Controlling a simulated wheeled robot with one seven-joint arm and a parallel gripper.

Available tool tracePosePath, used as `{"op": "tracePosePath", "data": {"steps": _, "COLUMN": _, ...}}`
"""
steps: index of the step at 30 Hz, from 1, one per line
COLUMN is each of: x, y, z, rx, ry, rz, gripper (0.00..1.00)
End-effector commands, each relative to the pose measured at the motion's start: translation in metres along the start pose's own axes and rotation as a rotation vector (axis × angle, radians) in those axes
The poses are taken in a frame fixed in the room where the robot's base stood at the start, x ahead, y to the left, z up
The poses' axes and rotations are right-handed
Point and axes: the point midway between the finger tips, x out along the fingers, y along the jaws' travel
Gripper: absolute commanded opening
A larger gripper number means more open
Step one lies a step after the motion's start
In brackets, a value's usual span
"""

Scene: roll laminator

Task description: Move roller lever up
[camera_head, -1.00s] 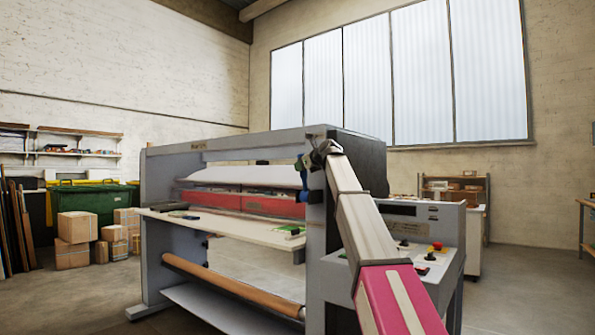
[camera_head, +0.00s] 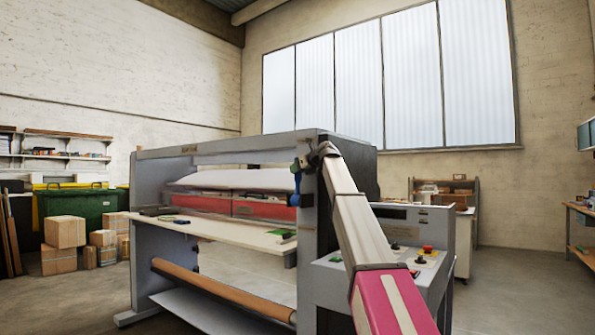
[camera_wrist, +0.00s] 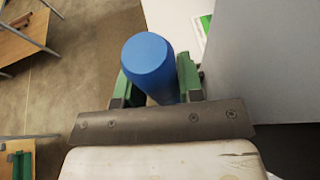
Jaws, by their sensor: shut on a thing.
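The roller lever has a blue handle (camera_head: 295,199) at the inner side of the laminator's right end frame. In the wrist view the blue handle (camera_wrist: 148,68) stands between the two green fingers of my gripper (camera_wrist: 158,85), and they are shut on it. In the head view my gripper (camera_head: 303,168) is small and partly hidden behind my arm, at the upper part of that end frame. The handle points downward there. The lever's pivot is hidden.
The laminator (camera_head: 325,240) has a pale feed table (camera_head: 215,232) and red rollers (camera_head: 230,206). A control panel (camera_head: 408,262) with a red button is at the right. Cardboard boxes (camera_head: 65,231) and a green bin (camera_head: 75,205) stand at the left. Floor is open at the right.

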Motion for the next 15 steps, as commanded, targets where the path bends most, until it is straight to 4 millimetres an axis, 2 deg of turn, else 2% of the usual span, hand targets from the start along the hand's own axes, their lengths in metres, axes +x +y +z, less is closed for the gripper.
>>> {"op": "tracePosePath", "data": {"steps": 1, "x": 0.0005, "y": -0.0017, "z": -0.0005, "rx": 0.008, "ry": 0.001, "rz": -0.001, "gripper": 0.41}}
{"op": "tracePosePath", "data": {"steps": 3, "x": 0.0005, "y": -0.0017, "z": -0.0004, "rx": 0.007, "ry": 0.001, "rz": -0.002, "gripper": 0.6}}
{"op": "tracePosePath", "data": {"steps": 11, "x": -0.0001, "y": -0.001, "z": -0.0002, "rx": 0.004, "ry": 0.0, "rz": -0.001, "gripper": 0.6}}
{"op": "tracePosePath", "data": {"steps": 15, "x": -0.0082, "y": -0.0009, "z": -0.0005, "rx": 0.003, "ry": 0.0, "rz": -0.002, "gripper": 0.6}}
